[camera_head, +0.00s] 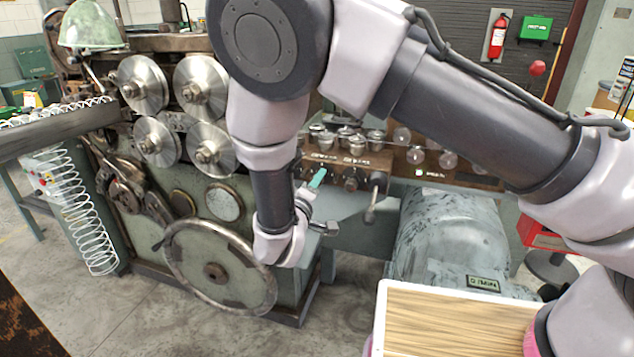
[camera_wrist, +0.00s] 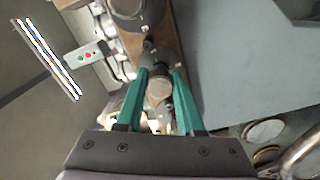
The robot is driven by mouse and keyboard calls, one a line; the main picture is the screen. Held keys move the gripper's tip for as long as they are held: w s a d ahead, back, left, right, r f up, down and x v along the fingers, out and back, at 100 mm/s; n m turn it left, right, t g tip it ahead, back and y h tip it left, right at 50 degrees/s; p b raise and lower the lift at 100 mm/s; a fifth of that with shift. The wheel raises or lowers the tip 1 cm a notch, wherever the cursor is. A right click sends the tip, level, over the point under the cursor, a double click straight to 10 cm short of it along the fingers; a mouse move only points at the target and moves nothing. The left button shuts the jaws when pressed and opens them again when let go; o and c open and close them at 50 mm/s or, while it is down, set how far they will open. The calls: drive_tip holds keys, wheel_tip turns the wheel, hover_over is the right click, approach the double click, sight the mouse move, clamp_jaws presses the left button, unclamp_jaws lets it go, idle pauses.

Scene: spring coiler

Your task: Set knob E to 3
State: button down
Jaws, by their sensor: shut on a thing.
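A brown control box (camera_head: 378,160) on the machine's front carries a row of dark knobs; one knob (camera_head: 351,184) shows just right of my gripper (camera_head: 317,179). My gripper's green fingers reach the box's left part in the head view. In the wrist view my gripper (camera_wrist: 160,78) has its two fingers on either side of a round knob (camera_wrist: 158,90) and is shut on it. I cannot read the letters or scale marks, so which knob this is and its setting cannot be told. My arm hides part of the box's left side.
A lever (camera_head: 372,205) hangs at the box's right end. A large handwheel (camera_head: 217,272) stands below left, near my wrist. Metal rollers (camera_head: 142,84) and a wire coil (camera_head: 80,215) are at left. A motor housing (camera_head: 450,235) and wooden-topped surface (camera_head: 455,325) are at right.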

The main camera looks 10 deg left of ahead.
drive_tip(key=shift+f+m, duration=0.1)
drive_tip(key=shift+m, duration=0.9)
drive_tip(key=c, duration=0.5)
unclamp_jaws()
drive_tip(key=s, duration=0.7)
drive_tip(key=s+a, duration=0.1)
drive_tip(key=s, duration=0.2)
drive_tip(key=shift+s, duration=0.4)
